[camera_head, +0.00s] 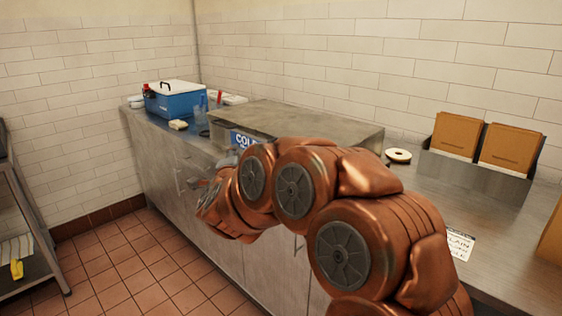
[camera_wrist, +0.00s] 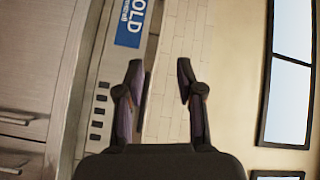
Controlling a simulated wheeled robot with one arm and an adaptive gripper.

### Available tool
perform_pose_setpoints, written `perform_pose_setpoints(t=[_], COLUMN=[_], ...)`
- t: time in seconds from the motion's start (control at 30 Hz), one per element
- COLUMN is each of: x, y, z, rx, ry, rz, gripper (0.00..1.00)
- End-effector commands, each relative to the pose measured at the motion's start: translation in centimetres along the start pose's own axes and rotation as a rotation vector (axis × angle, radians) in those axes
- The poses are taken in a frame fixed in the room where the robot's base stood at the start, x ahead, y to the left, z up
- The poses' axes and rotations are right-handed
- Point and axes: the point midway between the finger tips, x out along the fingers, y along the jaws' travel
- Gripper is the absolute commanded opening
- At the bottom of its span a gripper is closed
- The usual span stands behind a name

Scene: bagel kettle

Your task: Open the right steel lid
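A long, low steel unit (camera_head: 300,118) stands on the counter against the back wall, with a flat steel top that looks closed. I cannot make out a separate right lid or its handle; my copper arm hides much of the unit's front. A blue sign reading "COLD" (camera_head: 243,139) is on its front, and the sign also shows sideways in the wrist view (camera_wrist: 130,22). My gripper (camera_wrist: 160,75) has its two dark fingers spread apart with nothing between them. White wall tiles show between the fingers, and the steel front is to their left.
A blue cooler with a white lid (camera_head: 177,100) stands at the counter's far left end. A steel rack (camera_head: 40,235) stands at left. The tiled floor (camera_head: 130,260) between is clear.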

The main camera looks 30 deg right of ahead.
Motion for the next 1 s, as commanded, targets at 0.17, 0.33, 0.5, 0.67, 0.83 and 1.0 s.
perform_pose_setpoints(t=[0.17,0.33,0.5,0.67,0.83,1.0], x=[1.6,1.6,1.9,3.5,5.8,7.6], y=[3.3,4.3,4.5,4.2,4.0,3.8], z=[-4.6,-7.5,-8.8,-9.7,-10.7,-11.5], rx=[0.091,0.131,0.141,0.140,0.141,0.140], ry=[0.243,0.382,0.432,0.433,0.431,0.431], rz=[-0.063,-0.109,-0.128,-0.128,-0.128,-0.129], gripper=[0.37,0.37,0.37,0.37,0.37,0.37])
